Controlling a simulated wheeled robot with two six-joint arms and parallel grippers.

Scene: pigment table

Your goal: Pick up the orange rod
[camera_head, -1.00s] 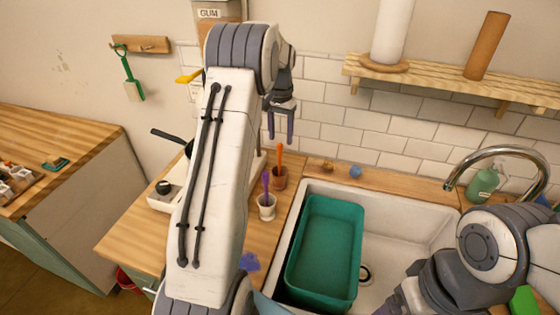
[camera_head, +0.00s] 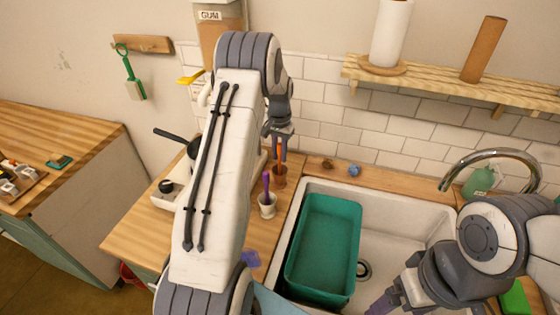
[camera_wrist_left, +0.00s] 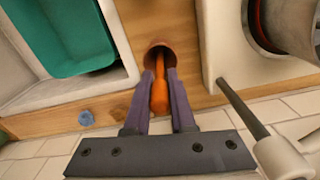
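My left gripper (camera_head: 279,157) is above the cup, pointing down. Its two purple fingers (camera_wrist_left: 160,78) are on either side of the rod, apart and not visibly closed on it. My right gripper (camera_head: 384,303) is only partly in view at the bottom edge; its fingertips are cut off.
A white cup (camera_head: 267,207) with a purple rod (camera_head: 266,182) stands just in front. A teal tub (camera_head: 324,250) sits in the white sink (camera_head: 408,222) to the right.

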